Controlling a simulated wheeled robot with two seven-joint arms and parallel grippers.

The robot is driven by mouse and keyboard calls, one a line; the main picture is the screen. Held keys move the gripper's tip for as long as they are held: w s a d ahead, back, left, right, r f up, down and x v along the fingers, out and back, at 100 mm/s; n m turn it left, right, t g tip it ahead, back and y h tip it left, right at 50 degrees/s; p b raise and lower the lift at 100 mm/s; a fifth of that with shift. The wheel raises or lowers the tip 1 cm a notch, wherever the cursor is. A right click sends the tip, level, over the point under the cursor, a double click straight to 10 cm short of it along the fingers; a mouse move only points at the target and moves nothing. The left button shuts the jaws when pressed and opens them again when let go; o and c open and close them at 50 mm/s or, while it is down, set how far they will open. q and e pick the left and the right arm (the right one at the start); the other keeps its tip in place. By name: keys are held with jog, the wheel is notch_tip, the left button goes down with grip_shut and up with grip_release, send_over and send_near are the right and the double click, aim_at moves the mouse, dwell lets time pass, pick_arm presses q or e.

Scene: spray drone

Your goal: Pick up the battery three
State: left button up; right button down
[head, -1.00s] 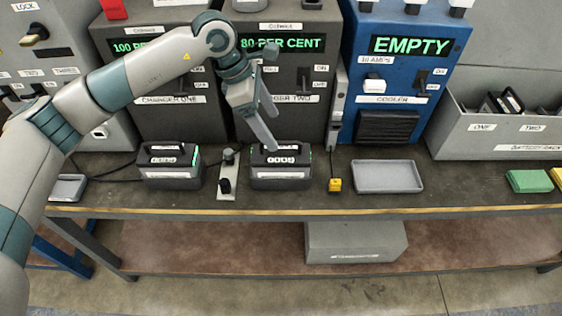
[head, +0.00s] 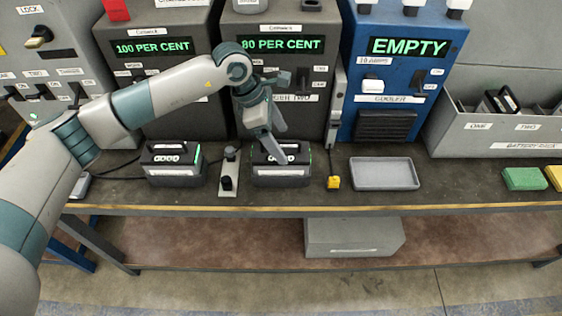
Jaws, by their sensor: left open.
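No label reading "three" is legible on any battery, so I cannot tell which is battery three. A black battery (head: 281,178) with a carry handle stands upright on the bench in front of the charger marked 80 PER CENT. A similar black battery (head: 174,172) stands to its left, in front of the charger marked 100 PER CENT. My left gripper (head: 281,146) is open and tilted downward at the top of the right-hand battery, its fingers overlapping the handle area in the picture. Whether they touch it I cannot tell. My right gripper is out of view.
A small switch plate (head: 229,172) sits between the two batteries. A yellow block (head: 333,183) and a shallow grey tray (head: 384,174) lie to the right. A grey battery rack (head: 480,136) is at far right, near a green block (head: 525,179).

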aim_at(287, 151)
pick_arm(q)
jog(key=shift+s+d+f+p, duration=0.1)
jog(key=shift+d+f+p, duration=0.1)
jog(key=shift+p, duration=0.1)
jog(key=p+x, duration=0.1)
jog(key=x, duration=0.2)
jog(key=shift+s+p, duration=0.2)
jog(key=shift+p, duration=0.2)
jog(key=shift+d+f, duration=0.25)
jog(key=shift+f, duration=0.3)
jog(key=c, duration=1.8)
jog(key=shift+w+r, duration=0.2)
grip_shut()
jog(key=shift+r, duration=0.15)
